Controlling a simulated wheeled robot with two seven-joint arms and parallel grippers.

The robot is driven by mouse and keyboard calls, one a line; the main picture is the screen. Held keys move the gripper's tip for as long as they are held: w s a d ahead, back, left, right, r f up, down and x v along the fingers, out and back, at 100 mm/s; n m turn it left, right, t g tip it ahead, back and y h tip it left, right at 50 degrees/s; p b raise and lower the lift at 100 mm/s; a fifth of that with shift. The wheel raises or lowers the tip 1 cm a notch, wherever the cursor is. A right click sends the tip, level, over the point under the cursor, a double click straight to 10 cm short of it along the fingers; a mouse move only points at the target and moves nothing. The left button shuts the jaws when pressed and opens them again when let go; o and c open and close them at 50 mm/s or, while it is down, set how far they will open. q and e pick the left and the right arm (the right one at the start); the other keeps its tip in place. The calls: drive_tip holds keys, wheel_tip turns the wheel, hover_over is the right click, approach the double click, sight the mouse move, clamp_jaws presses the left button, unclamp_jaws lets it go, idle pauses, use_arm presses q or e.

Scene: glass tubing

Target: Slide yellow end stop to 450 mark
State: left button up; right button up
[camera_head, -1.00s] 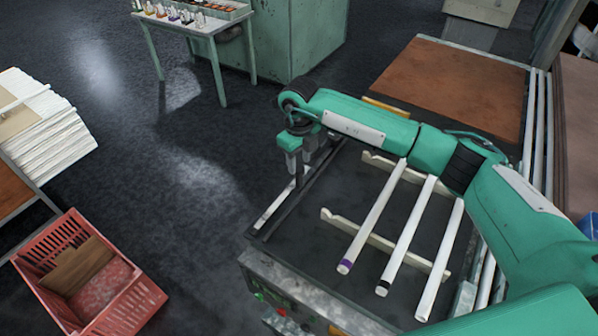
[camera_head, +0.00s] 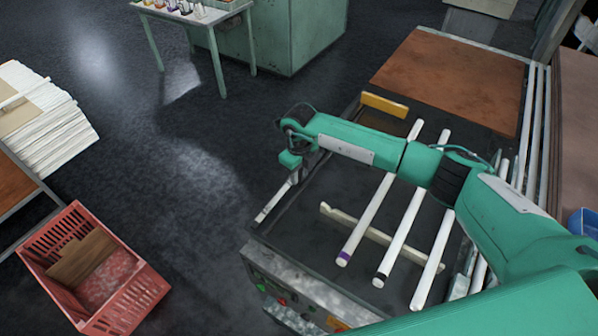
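The yellow end stop (camera_head: 385,104) is a flat bar across the far end of the dark machine bed, behind the glass tubes. A pale strip (camera_head: 272,206), perhaps the scale, runs along the bed's left edge; no marks can be read on it. My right gripper (camera_head: 294,177) points down at the bed's left edge, over this strip and well to the front left of the end stop. It appears apart from the stop. Its fingers are small and seen edge-on, so their opening is unclear. My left gripper is out of view.
Several white tubes (camera_head: 367,217) lie lengthwise on the bed across a notched cream rack (camera_head: 343,219), partly under my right arm. A control panel (camera_head: 292,290) is at the bed's front. A red crate (camera_head: 150,292) stands on the floor at left. Brown board (camera_head: 455,75) lies behind the bed.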

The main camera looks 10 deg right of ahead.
drive_tip(key=s+a+b, duration=0.1)
drive_tip(key=s+a, duration=0.9)
drive_tip(key=shift+s+a+r+b, duration=0.1)
drive_tip(key=shift+s+a+b, duration=0.2)
drive_tip(key=shift+a+b, duration=0.1)
clamp_jaws()
drive_tip(key=o, duration=0.9)
unclamp_jaws()
